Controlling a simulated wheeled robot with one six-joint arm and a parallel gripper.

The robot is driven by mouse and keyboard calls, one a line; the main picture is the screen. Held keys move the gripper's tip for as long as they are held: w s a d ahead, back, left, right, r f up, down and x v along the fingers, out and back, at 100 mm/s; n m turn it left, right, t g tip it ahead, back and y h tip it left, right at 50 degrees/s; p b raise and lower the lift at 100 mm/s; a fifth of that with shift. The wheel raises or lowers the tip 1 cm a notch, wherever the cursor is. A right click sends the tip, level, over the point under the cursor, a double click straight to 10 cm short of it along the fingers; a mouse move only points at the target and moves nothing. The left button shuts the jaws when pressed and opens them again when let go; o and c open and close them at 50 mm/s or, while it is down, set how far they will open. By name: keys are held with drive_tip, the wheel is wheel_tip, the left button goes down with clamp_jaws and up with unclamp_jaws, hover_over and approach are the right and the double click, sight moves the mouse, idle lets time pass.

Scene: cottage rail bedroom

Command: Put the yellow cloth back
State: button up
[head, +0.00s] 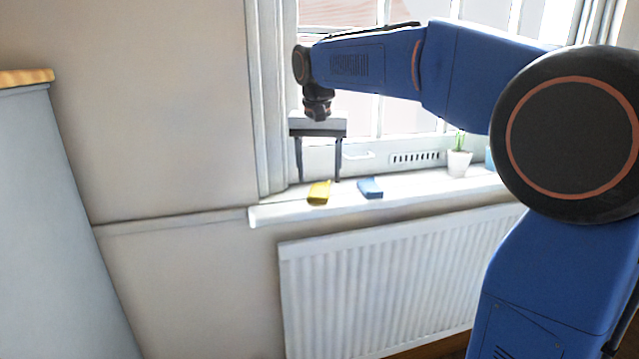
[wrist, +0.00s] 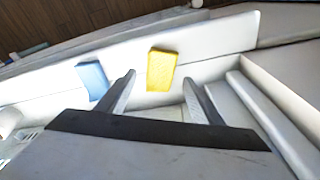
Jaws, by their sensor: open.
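The yellow cloth (head: 319,193) lies folded on the white windowsill (head: 420,187), near its left end. It also shows in the wrist view (wrist: 161,69), ahead of the fingertips and roughly between them. My gripper (head: 319,180) points down over the sill with its two fingers apart and nothing between them. In the wrist view the open fingers (wrist: 158,80) show on either side of the cloth. The cloth appears apart from both fingers.
A blue cloth (head: 370,187) lies on the sill just right of the yellow one. A potted plant (head: 458,160) stands farther right. The window frame (head: 268,95) rises close behind my gripper. A white radiator (head: 390,275) is below the sill.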

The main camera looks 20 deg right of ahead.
sight(319, 190)
wheel_tip(319, 190, up, 8)
drive_tip(key=s, duration=0.1)
drive_tip(key=s+d+f+n+t, duration=0.1)
drive_tip(key=s+d+f, duration=0.1)
drive_tip(key=s+f, duration=0.7)
drive_tip(key=s+d+f+n+t, duration=0.1)
drive_tip(key=s+d+f+n, duration=0.1)
drive_tip(key=s+f, duration=0.7)
drive_tip(key=s+d+f+n+t, duration=0.1)
drive_tip(key=s+d+f, duration=0.2)
drive_tip(key=s+f, duration=0.7)
drive_tip(key=s, duration=0.3)
drive_tip(key=shift+s+d+y, duration=0.25)
drive_tip(key=shift+s+y, duration=0.1)
drive_tip(key=shift+y, duration=0.05)
drive_tip(key=shift+r, duration=0.1)
